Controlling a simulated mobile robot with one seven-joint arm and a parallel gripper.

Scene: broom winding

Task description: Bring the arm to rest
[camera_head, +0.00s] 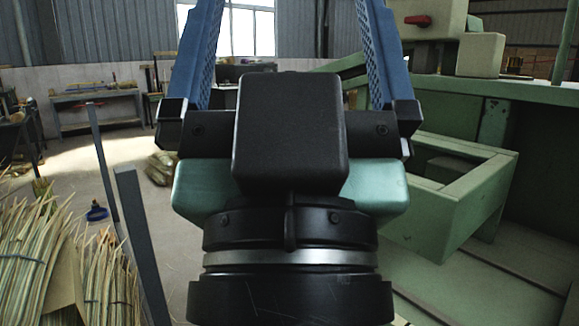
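My gripper (289,35) fills the middle of the head view, seen from behind, with its black wrist at the bottom. Its two blue fingers stand wide apart and run up past the top edge, so their tips are out of view. I see nothing held in the visible gap between them; the far wall and a window show through it.
A pale green machine (455,185) with an open frame and a red handle (417,20) stands close on the right. Bundles of broom straw (38,262) and a grey post (140,240) are at lower left. A workbench (97,100) stands further back. Some floor is clear at left.

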